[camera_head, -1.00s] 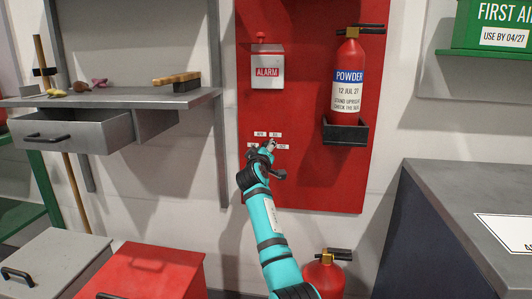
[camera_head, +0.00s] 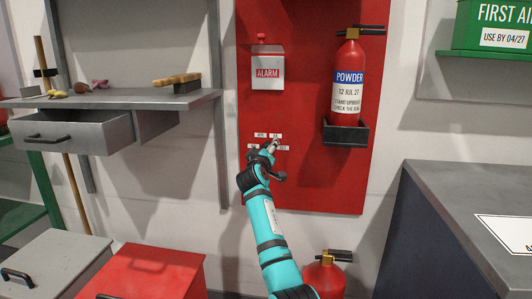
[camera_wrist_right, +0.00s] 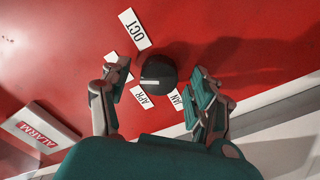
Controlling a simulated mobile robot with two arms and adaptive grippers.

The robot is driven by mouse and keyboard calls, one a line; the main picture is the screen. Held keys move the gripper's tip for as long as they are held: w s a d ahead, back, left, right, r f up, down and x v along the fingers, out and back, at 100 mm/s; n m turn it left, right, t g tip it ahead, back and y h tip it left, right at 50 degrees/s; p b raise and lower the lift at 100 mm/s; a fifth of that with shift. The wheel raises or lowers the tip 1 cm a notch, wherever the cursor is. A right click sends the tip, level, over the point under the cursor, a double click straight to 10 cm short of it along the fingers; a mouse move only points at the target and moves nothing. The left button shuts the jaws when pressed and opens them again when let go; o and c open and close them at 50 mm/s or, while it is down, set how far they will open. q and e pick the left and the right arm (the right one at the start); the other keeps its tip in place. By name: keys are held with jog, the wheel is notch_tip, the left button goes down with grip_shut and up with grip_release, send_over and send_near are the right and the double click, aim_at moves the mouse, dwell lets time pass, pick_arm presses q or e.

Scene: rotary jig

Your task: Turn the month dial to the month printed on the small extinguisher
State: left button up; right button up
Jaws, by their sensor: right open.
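The month dial (camera_wrist_right: 158,75) is a dark round knob with a white line on the red board. Around it are white labels: OCT (camera_wrist_right: 134,28), APR (camera_wrist_right: 141,97) and JAN (camera_wrist_right: 176,98). Another label (camera_wrist_right: 117,65) is partly hidden behind a finger. My right gripper (camera_wrist_right: 158,98) is open, with a finger on each side of the dial; contact cannot be told. In the head view my right gripper (camera_head: 270,150) covers the dial. A red extinguisher (camera_head: 345,75) on the board reads POWDER, 12 JUL 27. Another extinguisher (camera_head: 325,276) stands low down, its label out of sight. My left gripper is not in view.
A white alarm box (camera_head: 267,72) sits above the labels, and a black bracket (camera_head: 345,133) holds the upper extinguisher. A grey shelf with a drawer (camera_head: 75,135) is at left, a grey counter (camera_head: 470,190) at right. A red box (camera_head: 150,272) is below.

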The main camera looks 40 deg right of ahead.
jog(key=v, duration=1.2)
